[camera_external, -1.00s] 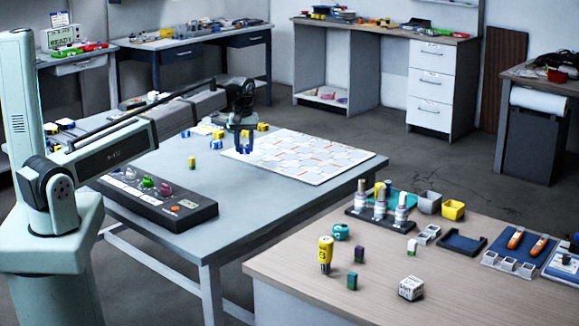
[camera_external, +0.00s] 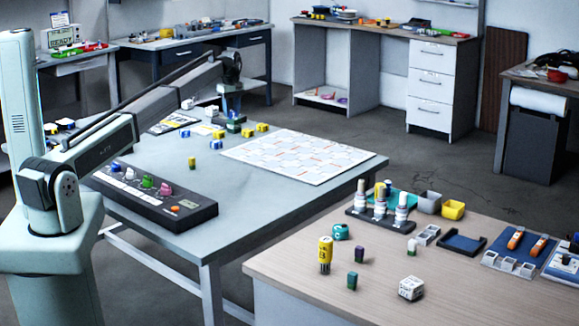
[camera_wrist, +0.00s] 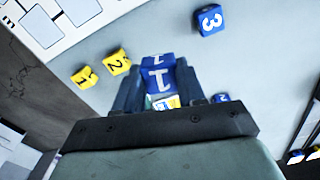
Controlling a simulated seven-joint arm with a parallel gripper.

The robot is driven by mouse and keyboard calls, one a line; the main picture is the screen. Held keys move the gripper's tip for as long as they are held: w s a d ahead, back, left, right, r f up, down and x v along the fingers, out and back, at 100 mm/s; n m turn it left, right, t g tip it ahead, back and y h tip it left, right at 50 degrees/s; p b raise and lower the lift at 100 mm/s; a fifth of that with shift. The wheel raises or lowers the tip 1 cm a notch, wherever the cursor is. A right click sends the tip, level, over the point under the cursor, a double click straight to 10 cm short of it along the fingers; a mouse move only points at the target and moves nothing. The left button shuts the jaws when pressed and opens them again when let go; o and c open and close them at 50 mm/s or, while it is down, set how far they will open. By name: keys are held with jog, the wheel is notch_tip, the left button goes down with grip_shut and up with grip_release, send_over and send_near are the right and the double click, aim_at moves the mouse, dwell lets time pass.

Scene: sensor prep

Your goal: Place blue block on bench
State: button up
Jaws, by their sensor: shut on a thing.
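My gripper (camera_external: 231,108) is above the far part of the grey table (camera_external: 225,215) in the external view. In the wrist view my gripper (camera_wrist: 165,95) is shut on a blue block (camera_wrist: 158,72) marked 1, held between its two fingers. The held block is too small to make out clearly in the external view. Another blue block (camera_wrist: 211,20), marked 3, lies on the grey surface apart from the gripper. A small coloured thing (camera_wrist: 166,103) shows between the fingers by the held block; I cannot tell what it is.
Yellow blocks marked 1 (camera_wrist: 85,77) and 2 (camera_wrist: 117,62) lie left of my gripper. A white patterned board (camera_external: 300,157) and a dark control box (camera_external: 150,198) lie on the grey table. A wooden-topped table (camera_external: 430,290) with several items stands in front at right.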

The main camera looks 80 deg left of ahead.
aim_at(233, 142)
jog(key=n, duration=0.2)
jog(key=shift+w+a+n, duration=0.1)
jog(key=shift+n, duration=0.2)
jog(key=shift+f, duration=5)
jog(key=shift+f, duration=0.1)
jog(key=o, duration=1)
jog(key=shift+o, duration=0.2)
notch_tip(233, 142, up, 12)
jog(key=shift+r, duration=0.15)
